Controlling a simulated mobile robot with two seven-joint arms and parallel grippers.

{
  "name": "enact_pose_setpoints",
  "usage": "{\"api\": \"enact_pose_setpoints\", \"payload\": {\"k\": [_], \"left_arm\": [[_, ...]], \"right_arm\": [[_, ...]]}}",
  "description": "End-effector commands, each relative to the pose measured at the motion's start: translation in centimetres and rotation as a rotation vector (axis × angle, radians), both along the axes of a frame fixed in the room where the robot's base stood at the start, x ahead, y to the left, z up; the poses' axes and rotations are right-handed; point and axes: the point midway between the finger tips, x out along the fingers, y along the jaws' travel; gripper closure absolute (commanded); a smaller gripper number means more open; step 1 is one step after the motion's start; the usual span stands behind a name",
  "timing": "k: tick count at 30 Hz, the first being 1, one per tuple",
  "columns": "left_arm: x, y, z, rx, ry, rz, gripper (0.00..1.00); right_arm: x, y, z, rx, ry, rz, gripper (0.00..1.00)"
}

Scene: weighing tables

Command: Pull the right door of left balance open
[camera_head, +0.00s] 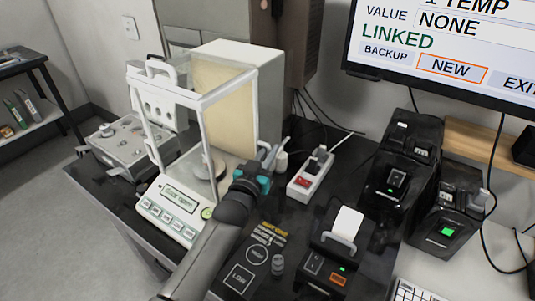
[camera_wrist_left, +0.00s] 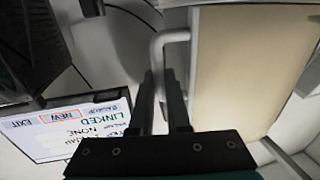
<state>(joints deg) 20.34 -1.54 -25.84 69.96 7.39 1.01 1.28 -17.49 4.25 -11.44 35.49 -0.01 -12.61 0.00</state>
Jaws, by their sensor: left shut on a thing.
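The left balance (camera_head: 175,205) is white, with a clear draft shield, a display, a row of keys and a round weighing pan (camera_head: 207,170) inside. My left gripper (camera_head: 266,160) is at the right side of its shield. In the left wrist view, the left gripper (camera_wrist_left: 163,88) is shut on the white bent door handle (camera_wrist_left: 172,37), whose bar runs between the two fingers. The tan panel (camera_wrist_left: 245,70) lies beside the handle. How far the right door stands open is hard to tell, as it is clear and partly behind the arm. My right gripper is not in view.
A power strip (camera_head: 310,180) stands close right of the left gripper. A small printer (camera_head: 335,250), black devices (camera_head: 400,175) and a monitor (camera_head: 450,45) are further right. A grey instrument (camera_head: 130,145) stands left of the balance. Little free table shows around the arm.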

Motion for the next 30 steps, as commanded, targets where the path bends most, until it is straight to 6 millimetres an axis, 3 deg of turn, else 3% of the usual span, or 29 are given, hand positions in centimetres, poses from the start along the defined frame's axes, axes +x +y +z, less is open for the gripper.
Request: {"api": "enact_pose_setpoints", "payload": {"k": [2, 3, 6, 17, 30], "left_arm": [[0.0, 0.0, -0.1, 0.001, 0.003, 0.000, 1.00], [0.0, 0.0, -0.1, 0.001, 0.003, 0.000, 0.81], [0.0, 0.0, -0.1, 0.001, 0.002, 0.000, 0.73], [-0.6, 0.3, -0.1, 0.000, 0.003, 0.000, 0.73], [-6.9, 3.2, 0.0, 0.001, 0.005, 0.000, 0.73]], "right_arm": [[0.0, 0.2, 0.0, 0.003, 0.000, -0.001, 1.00], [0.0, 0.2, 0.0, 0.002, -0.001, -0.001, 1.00], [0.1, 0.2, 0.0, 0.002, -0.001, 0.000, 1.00], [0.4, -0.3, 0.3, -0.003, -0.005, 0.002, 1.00], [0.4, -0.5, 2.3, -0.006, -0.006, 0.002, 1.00]]}}
